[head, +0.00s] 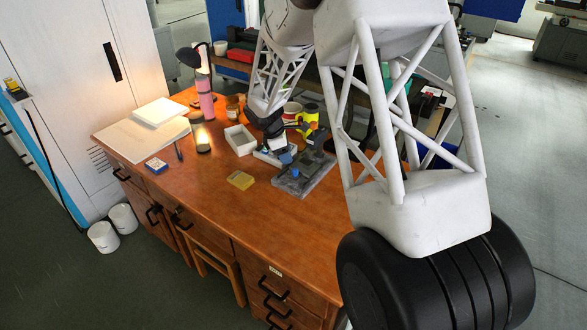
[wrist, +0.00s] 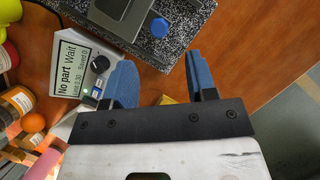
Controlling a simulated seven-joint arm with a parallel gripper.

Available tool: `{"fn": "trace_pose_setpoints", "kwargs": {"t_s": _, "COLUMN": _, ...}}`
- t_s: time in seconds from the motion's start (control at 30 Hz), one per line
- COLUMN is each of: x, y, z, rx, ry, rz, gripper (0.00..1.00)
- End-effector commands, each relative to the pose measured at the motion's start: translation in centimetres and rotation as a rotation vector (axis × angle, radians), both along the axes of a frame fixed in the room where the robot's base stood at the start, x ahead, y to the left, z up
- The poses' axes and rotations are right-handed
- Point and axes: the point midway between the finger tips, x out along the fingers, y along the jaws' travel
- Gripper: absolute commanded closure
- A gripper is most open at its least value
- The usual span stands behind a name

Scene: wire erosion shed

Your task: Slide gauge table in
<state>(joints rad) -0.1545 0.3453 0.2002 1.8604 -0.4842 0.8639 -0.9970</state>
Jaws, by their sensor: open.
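In the wrist view, the gauge table is a grey metal slide (wrist: 125,12) on a speckled granite base (wrist: 188,22). A round blue knob (wrist: 158,27) sits at the near end of the slide. My gripper (wrist: 160,62) is open, with its two blue fingers apart and nothing between them. The knob lies beyond the fingertips, apart from them. A white display box (wrist: 72,65) reading "No part Wait" stands left of the fingers.
The wooden desk (head: 225,205) is clear at its front right. A yellow block (head: 241,180) lies near the front edge. A white tray (head: 240,140), a pink cylinder (head: 205,98) and a yellow mug (head: 308,115) stand around the gauge.

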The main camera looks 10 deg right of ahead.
Motion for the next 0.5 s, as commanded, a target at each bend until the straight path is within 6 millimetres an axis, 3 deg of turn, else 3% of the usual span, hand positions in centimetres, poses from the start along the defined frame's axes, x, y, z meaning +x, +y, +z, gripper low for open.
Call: {"fn": "trace_pose_setpoints", "kwargs": {"t_s": 0.5, "x": 0.09, "y": 0.23, "z": 0.00, "rx": -0.025, "ry": 0.022, "rz": 0.076, "gripper": 0.48}}
